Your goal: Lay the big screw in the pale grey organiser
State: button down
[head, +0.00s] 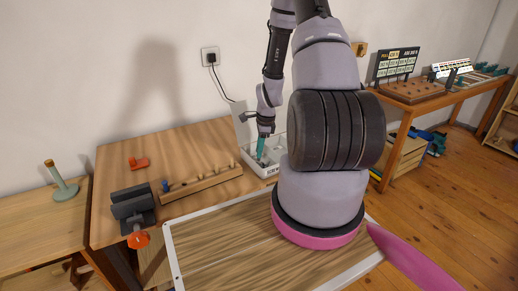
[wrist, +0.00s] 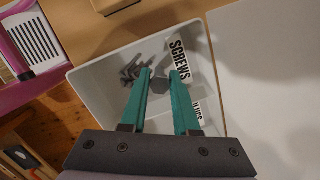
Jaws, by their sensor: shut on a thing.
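The pale grey organiser (head: 247,160) stands at the right back of the wooden table, partly hidden behind my arm. In the wrist view the organiser (wrist: 98,80) lies under my gripper, with a SCREWS label and a second, partly covered label. My gripper (wrist: 161,76), with teal fingers, points down over the organiser; it also shows in the head view (head: 261,148). It is shut on the big screw (wrist: 160,87), whose dark grey six-sided head shows between the fingertips. Whether the screw touches the organiser's floor I cannot tell.
Several dark grey screws (wrist: 133,70) lie in the organiser beside the left finger. A wooden block with holes (head: 202,184), a dark grey clamp-like tool (head: 133,207) and an orange-red piece (head: 138,163) are on the table. A wall is close behind.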

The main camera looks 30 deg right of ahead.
jog(key=shift+s+f+t, duration=0.1)
jog(key=shift+s+t, duration=0.5)
jog(key=shift+t, duration=0.4)
jog(key=shift+s+d+f+t, duration=0.15)
jog(key=shift+s+t, duration=0.1)
jog(key=shift+t, duration=0.25)
jog(key=shift+s+a+f+t, duration=0.15)
jog(key=shift+s+t, duration=0.1)
jog(key=shift+t, duration=0.25)
jog(key=shift+s+d+f+t+y, duration=0.15)
jog(key=shift+s+t, duration=0.15)
jog(key=shift+t, duration=0.3)
jog(key=shift+s+f+t+y, duration=0.15)
jog(key=shift+s+t, duration=0.1)
jog(key=shift+t, duration=0.35)
jog(key=shift+s+r+t, duration=0.1)
jog(key=shift+r+t, duration=0.05)
jog(key=shift+t, duration=0.35)
jog(key=c, duration=0.6)
grip_release()
